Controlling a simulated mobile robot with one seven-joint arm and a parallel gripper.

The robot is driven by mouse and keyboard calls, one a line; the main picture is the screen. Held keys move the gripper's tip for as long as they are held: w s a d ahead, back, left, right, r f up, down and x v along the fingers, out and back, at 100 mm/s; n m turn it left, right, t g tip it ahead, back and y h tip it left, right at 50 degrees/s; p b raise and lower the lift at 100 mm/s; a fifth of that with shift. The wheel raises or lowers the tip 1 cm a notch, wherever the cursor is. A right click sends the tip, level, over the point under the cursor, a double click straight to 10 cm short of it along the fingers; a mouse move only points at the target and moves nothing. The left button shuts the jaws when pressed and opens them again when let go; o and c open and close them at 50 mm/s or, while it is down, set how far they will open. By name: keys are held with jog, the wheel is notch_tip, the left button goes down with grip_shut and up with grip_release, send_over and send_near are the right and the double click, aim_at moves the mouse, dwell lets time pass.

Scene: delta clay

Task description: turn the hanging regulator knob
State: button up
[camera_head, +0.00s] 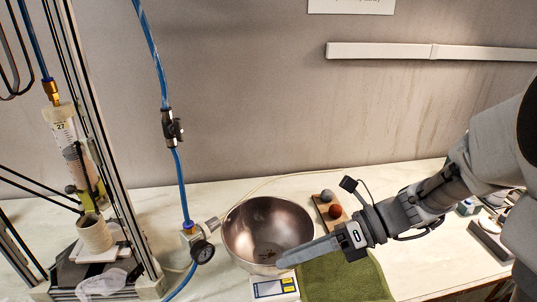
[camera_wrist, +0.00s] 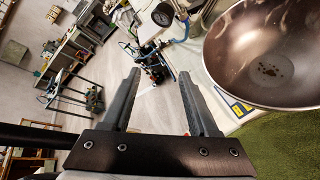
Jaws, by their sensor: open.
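The hanging regulator (camera_head: 190,238) hangs on the blue hose, left of the steel bowl. My gripper (camera_head: 284,262) reaches in from the right, low in front of the bowl, apart from the regulator. In the wrist view its two fingers (camera_wrist: 160,76) are wide apart with nothing between them.
A wooden board (camera_head: 322,200) with two balls lies behind. The blue hose (camera_head: 180,185) carries an inline valve (camera_head: 172,128). A framed syringe rig (camera_head: 75,155) stands left.

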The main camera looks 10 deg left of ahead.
aim_at(219, 222)
jog(key=w+m+t+y, duration=0.1)
jog(key=w+m, duration=0.1)
jog(key=m, duration=0.1)
jog(key=w+f+m+y, duration=0.1)
jog(key=w+m+y, duration=0.1)
jog(key=m, duration=0.1)
jog(key=w+f+m+t+y, duration=0.1)
jog(key=w+m, duration=0.2)
jog(key=shift+w+a+f+m+t+y, duration=0.1)
jog(key=shift+f+m+t+y, duration=0.1)
jog(key=shift+m+t+y, duration=0.5)
jog(key=shift+m, duration=0.5)
jog(key=a, duration=0.5)
jog(key=w+a, duration=0.1)
jog(key=a, duration=1.1)
jog(key=shift+w+a+f, duration=0.1)
jog(key=shift+w+f, duration=0.15)
grip_shut()
jog(key=shift+b, duration=0.35)
